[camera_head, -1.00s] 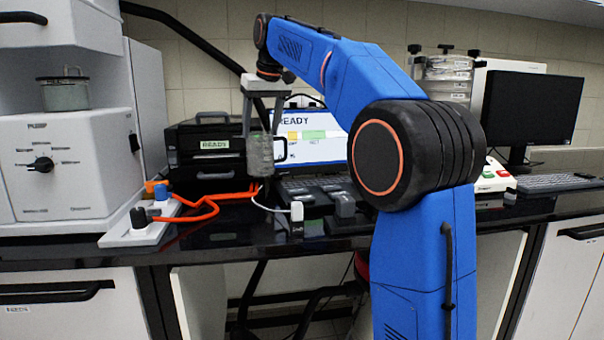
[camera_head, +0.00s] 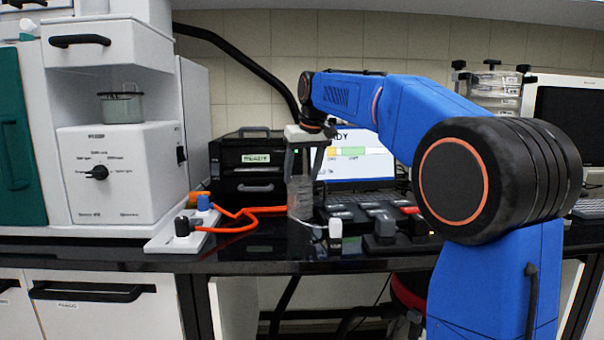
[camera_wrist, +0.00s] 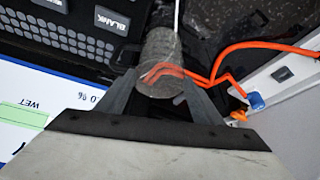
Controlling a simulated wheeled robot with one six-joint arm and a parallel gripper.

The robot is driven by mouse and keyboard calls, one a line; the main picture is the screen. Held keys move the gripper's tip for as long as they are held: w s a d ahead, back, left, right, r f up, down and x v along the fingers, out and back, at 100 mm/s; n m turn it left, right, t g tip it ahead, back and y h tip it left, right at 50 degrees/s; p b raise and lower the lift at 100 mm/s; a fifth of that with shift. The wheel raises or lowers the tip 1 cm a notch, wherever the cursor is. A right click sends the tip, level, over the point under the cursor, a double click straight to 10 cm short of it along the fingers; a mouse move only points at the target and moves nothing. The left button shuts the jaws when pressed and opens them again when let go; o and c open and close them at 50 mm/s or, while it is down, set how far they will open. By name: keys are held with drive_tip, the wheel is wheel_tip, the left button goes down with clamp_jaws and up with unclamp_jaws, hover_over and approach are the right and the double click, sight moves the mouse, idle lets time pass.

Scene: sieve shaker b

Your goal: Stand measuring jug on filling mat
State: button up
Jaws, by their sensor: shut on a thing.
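My gripper (camera_head: 305,165) points down over the dark bench and is shut on the clear measuring jug (camera_head: 299,198). The jug hangs upright below the fingers, low over the bench; I cannot tell whether its base touches anything. In the wrist view the jug (camera_wrist: 160,62) is a see-through cylinder between the two fingers (camera_wrist: 160,95), with orange hose visible through it. I cannot pick out the filling mat in either view.
A white block with knobs (camera_head: 170,240) and an orange hose (camera_head: 235,222) lie left of the jug. A black box (camera_head: 247,168) and a screen (camera_head: 360,160) stand behind. A small white-topped item (camera_head: 335,232) and a dark keypad (camera_head: 375,210) are to the right.

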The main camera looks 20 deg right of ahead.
drive_tip(key=o, duration=1.4)
drive_tip(key=shift+f, duration=0.1)
drive_tip(key=shift+c, duration=0.2)
drive_tip(key=v, duration=1.2)
drive_tip(key=shift+s, duration=0.1)
